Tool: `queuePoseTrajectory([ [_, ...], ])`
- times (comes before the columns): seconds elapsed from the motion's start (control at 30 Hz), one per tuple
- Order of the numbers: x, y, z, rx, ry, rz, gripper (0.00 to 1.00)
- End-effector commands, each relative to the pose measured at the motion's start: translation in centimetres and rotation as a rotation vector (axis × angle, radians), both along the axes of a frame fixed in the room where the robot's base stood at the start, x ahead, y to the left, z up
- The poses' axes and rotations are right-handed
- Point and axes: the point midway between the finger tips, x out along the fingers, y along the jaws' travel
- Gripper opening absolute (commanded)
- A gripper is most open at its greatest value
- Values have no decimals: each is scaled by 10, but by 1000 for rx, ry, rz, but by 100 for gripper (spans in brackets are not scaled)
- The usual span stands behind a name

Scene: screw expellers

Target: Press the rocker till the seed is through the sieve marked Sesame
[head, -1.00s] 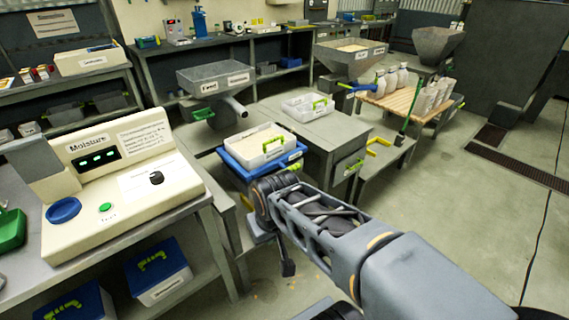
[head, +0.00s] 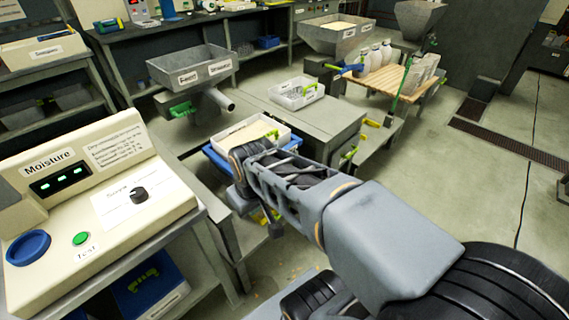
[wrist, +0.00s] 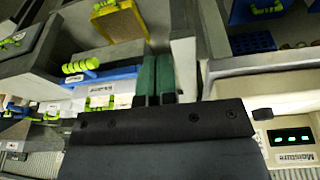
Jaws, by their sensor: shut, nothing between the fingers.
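A grey metal trough (head: 168,78) with two labels stands left of centre in the head view. A short spout (head: 222,100) and a green handle (head: 182,110) are on it. I cannot read its labels surely, so I cannot tell which sieve is marked Sesame. No rocker can be made out for certain. My gripper (wrist: 156,66) shows in the wrist view as two dark green fingers side by side, shut and empty. In the head view my arm hides most of it. It is apart from the trough, over the floor side of the benches.
A cream Moisture tester (head: 95,215) stands on the bench at left. A white tray of pale seed (head: 246,136) lies beyond my arm. A grey bench (head: 322,126) carries a white tray (head: 296,93). A filled hopper (head: 334,40) stands behind.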

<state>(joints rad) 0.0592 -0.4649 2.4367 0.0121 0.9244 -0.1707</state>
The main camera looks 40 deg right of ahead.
Motion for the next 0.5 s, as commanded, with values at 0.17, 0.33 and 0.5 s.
queuePoseTrajectory([
  [0.17,39,-34,17,-77,23,313,0],
  [0.33,77,-83,31,-157,40,711,0],
  [0.5,104,-135,37,-224,41,1078,0],
])
